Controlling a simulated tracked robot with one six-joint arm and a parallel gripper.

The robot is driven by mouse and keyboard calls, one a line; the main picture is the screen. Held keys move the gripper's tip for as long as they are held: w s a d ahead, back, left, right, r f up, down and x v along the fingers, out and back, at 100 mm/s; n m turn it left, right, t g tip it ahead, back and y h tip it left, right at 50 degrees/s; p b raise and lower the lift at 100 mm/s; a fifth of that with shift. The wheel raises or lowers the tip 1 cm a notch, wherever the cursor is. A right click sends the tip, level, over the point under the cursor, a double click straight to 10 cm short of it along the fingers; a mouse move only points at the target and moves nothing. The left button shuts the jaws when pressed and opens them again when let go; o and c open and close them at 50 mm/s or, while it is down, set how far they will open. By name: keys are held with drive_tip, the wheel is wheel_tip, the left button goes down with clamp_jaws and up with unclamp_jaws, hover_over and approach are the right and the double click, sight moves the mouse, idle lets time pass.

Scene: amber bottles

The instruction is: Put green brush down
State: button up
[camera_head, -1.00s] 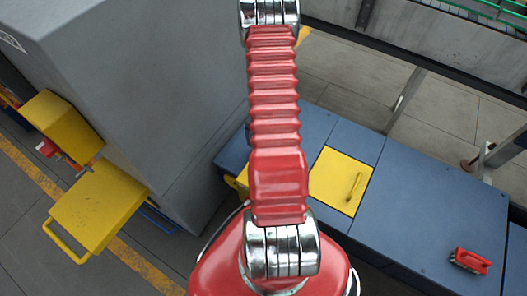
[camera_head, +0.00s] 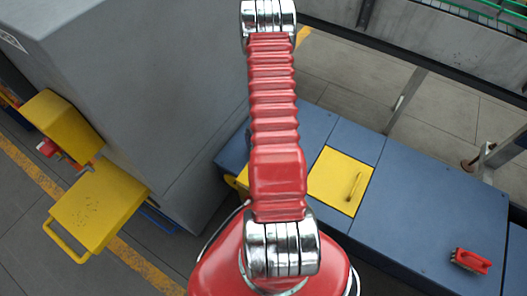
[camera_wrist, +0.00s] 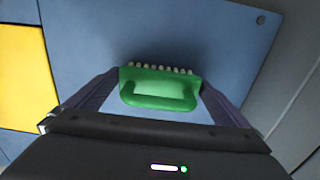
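The green brush (camera_wrist: 160,88) shows in the wrist view, with its looped handle toward me and a row of pale bristle tufts along its far edge. My gripper (camera_wrist: 160,84) has one dark finger at each side of the brush, and both fingertips meet its ends. The brush is over a blue surface (camera_wrist: 205,35); the gap beneath it is hard to judge. In the head view neither my gripper nor the green brush shows.
In the head view, a red brush (camera_head: 470,261) lies on the blue bench top (camera_head: 420,215), right of a yellow hatch (camera_head: 338,180) with a handle. A tall grey cabinet (camera_head: 150,90) stands left. A yellow panel (camera_wrist: 25,80) shows left in the wrist view.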

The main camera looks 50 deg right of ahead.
drive_tip(key=shift+r, duration=0.1)
drive_tip(key=shift+r, duration=6)
drive_tip(key=shift+w+a+r, duration=0.1)
drive_tip(key=shift+w+r, duration=0.1)
drive_tip(key=shift+r, duration=0.05)
drive_tip(key=w+a+r+n+t+h, duration=0.1)
drive_tip(key=w+a+r+n, duration=0.3)
drive_tip(key=a+r, duration=0.6)
drive_tip(key=w+a+r+n+t, duration=0.1)
drive_tip(key=w+a+r+n, duration=0.4)
drive_tip(key=r, duration=0.9)
drive_tip(key=s+a+r+n+t, duration=0.1)
drive_tip(key=s+a+r+n, duration=0.1)
drive_tip(key=a+r, duration=0.3)
drive_tip(key=s+a+r+n+t, duration=0.1)
drive_tip(key=s+a+r+n, duration=0.2)
drive_tip(key=a, duration=0.6)
drive_tip(key=s+a+r+n+t+y, duration=0.1)
drive_tip(key=s+a+r+n, duration=0.2)
drive_tip(key=s+a+r, duration=0.3)
drive_tip(key=shift+s+a+r+t, duration=0.25)
drive_tip(key=shift+a+r+t, duration=0.05)
drive_tip(key=shift+a+r, duration=0.1)
